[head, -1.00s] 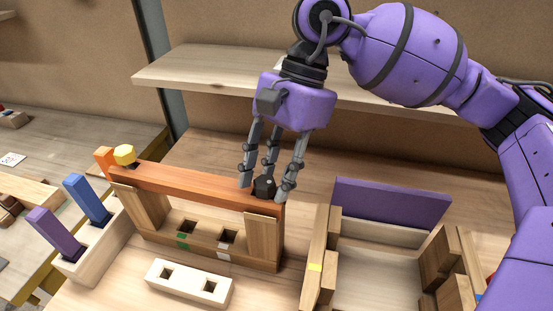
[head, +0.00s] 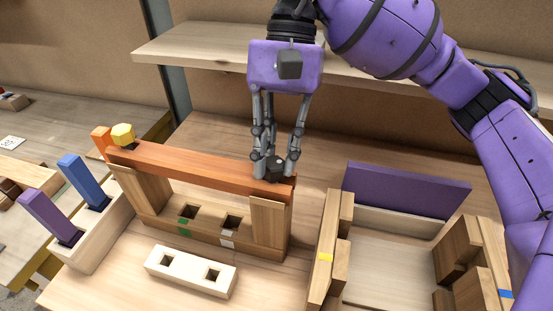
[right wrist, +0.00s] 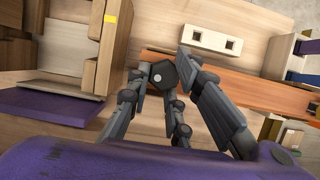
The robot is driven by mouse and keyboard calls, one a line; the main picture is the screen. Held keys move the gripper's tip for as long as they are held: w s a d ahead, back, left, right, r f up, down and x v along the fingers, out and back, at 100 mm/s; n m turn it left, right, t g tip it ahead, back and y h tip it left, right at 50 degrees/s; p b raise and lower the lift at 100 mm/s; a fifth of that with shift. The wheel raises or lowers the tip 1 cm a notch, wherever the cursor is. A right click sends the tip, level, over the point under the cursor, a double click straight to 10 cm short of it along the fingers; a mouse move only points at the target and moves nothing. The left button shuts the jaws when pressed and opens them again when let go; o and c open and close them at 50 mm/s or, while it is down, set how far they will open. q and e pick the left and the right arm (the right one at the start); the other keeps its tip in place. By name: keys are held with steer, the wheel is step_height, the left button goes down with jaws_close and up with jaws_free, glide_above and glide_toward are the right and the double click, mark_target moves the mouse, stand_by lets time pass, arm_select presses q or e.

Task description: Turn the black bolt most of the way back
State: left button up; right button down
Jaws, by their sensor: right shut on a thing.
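The black bolt (head: 275,169) stands at the right end of the orange-brown beam (head: 200,165), which lies across the top of a wooden frame. My right gripper (head: 276,165) points down from above and its fingers are shut on the bolt. In the right wrist view the bolt's black hex head (right wrist: 163,75) shows between the fingers (right wrist: 165,85). A yellow hex bolt (head: 123,134) sits at the beam's left end. My left gripper is not in view.
A white block with two square holes (head: 190,272) lies in front of the frame. A holder with purple (head: 50,217) and blue (head: 84,183) pegs stands at left. A wooden assembly with a purple panel (head: 405,194) is at right. A shelf (head: 200,60) runs behind.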

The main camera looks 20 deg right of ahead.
steer(key=shift+a+n+h, duration=0.1)
steer(key=shift+n+h, duration=0.3)
steer(key=shift+n, duration=0.6)
steer(key=shift+r+n+g, duration=0.1)
steer(key=shift+n+g, duration=0.2)
steer(key=n, duration=0.2)
steer(key=n+h+p, duration=0.1)
steer(key=n, duration=0.1)
steer(key=n+h, duration=0.1)
steer(key=shift+w+a+r+n+p, duration=0.15)
steer(key=shift+a+r+n+p, duration=0.15)
steer(key=shift+n+p, duration=0.1)
steer(key=shift+f+n+h, duration=0.1)
steer(key=shift+n+h, duration=0.4)
steer(key=shift+n, duration=0.3)
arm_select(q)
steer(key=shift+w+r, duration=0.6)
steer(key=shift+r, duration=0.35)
arm_select(e)
steer(key=shift+f, duration=0.1)
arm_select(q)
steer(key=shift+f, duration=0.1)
